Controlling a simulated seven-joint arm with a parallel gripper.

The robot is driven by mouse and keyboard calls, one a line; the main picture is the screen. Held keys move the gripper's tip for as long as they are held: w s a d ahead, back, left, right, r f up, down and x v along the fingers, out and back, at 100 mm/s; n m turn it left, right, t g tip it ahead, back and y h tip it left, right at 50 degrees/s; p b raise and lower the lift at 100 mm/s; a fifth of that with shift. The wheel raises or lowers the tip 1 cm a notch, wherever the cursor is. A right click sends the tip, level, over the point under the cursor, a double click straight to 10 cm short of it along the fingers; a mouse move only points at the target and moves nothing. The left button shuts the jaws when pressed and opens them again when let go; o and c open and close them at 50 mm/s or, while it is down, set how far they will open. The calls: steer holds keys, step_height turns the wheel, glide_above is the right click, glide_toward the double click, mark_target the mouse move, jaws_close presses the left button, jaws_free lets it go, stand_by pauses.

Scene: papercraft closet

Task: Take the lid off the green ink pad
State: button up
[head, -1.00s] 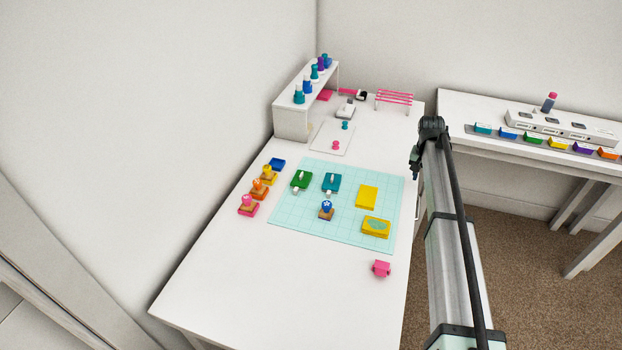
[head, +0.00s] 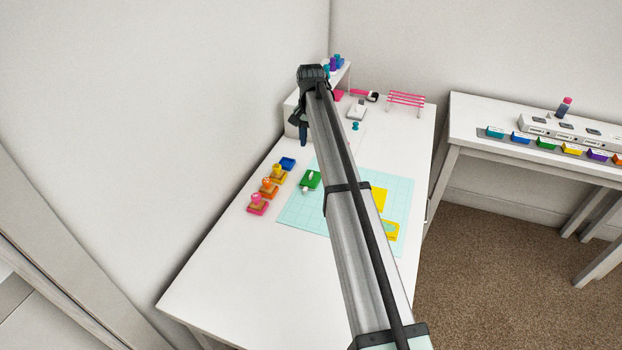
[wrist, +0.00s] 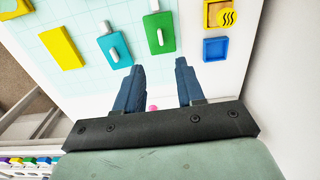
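The green ink pad (head: 311,180) lies on the pale blue grid mat at its back left corner. It has a white bar-shaped handle on top, and its lid appears to be on. In the wrist view the green ink pad (wrist: 160,40) lies just beyond my fingertips, roughly in line with the gap between them. My gripper (head: 303,140) hangs behind and above the pad in the head view. In the wrist view my gripper (wrist: 159,66) is open, with nothing between its two dark blue fingers.
A teal pad (wrist: 114,47) with a white handle lies beside the green one. A blue pad (head: 287,164) and a row of stamps (head: 270,187) stand left of the mat (head: 300,216). A yellow pad (wrist: 61,47) lies farther along. The table's front is clear.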

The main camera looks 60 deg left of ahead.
mark_target(311, 174)
step_height(311, 174, down, 13)
steer(key=shift+a+f, duration=0.1)
jaws_close()
stand_by(0.8)
